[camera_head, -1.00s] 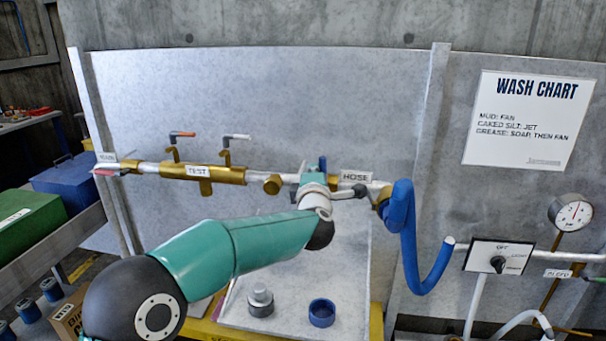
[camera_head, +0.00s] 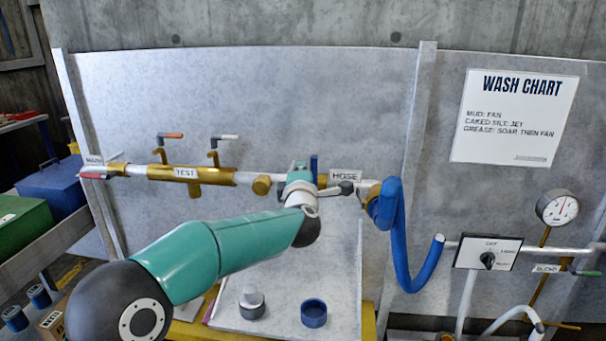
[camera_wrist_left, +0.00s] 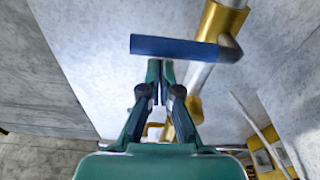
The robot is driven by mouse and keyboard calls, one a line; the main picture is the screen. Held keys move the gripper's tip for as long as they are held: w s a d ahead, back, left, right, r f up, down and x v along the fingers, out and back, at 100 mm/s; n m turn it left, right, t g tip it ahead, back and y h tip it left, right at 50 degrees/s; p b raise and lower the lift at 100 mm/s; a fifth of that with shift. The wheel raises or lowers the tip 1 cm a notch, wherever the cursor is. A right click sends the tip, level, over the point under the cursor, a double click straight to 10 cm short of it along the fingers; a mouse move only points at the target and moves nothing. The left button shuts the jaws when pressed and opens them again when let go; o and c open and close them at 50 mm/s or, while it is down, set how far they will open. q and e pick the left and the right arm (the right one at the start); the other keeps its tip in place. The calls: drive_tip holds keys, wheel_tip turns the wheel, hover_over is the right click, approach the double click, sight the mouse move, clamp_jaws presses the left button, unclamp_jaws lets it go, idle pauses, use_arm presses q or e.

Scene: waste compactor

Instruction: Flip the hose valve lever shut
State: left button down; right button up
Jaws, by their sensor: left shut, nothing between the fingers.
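The hose valve lever is a blue bar (camera_head: 314,168) that stands up crosswise to the pipe, beside the HOSE label (camera_head: 345,176). In the left wrist view the lever (camera_wrist_left: 175,47) runs left to right across the top, its right end at a brass fitting on the pipe. My left gripper (camera_wrist_left: 160,72) is shut and empty, its fingertips just below the lever in that picture; whether they touch it I cannot tell. In the head view my left gripper (camera_head: 300,176) is just left of the lever and covers part of the pipe. My right gripper is not in view.
The brass TEST section (camera_head: 190,173) with an orange and a white lever is left along the pipe. A blue hose (camera_head: 400,235) hangs to the right. A selector box (camera_head: 488,252) and a gauge (camera_head: 557,208) are farther right. Below is a panel with a blue ring (camera_head: 314,313).

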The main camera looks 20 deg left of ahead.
use_arm(q)
drive_tip(key=s+b, duration=0.4)
drive_tip(key=s, duration=0.5)
drive_tip(key=shift+s, duration=0.3)
drive_tip(key=shift+a+f, duration=0.1)
drive_tip(key=shift+a, duration=0.05)
